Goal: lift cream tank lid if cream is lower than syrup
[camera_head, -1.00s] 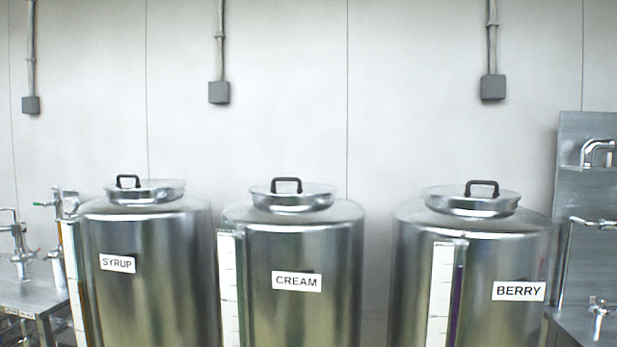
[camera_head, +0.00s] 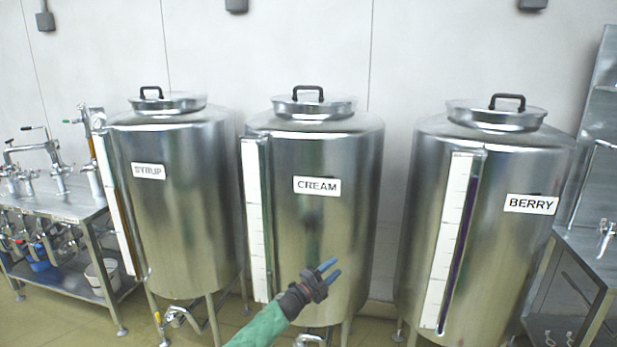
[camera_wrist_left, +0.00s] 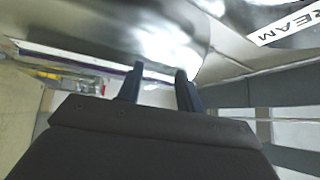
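The steel cream tank (camera_head: 335,230) stands in the middle of the head view, with its lid (camera_head: 314,107) on top and a black handle (camera_head: 308,93) on the lid. The steel syrup tank (camera_head: 185,220) stands to its left. The syrup gauge (camera_head: 117,205) shows a brownish column; the cream gauge (camera_head: 256,220) looks pale and its level is hard to tell. My left gripper (camera_head: 329,270) is open and empty in front of the lower cream tank, well below the lid. In the left wrist view its fingers (camera_wrist_left: 160,82) are apart with nothing between them. My right gripper is not in view.
The berry tank (camera_head: 490,240) with a dark purple gauge column stands to the right. A steel bench (camera_head: 60,205) with taps is at the left, with a white bucket (camera_head: 102,275) on its lower shelf. Another steel bench (camera_head: 590,255) is at the right edge.

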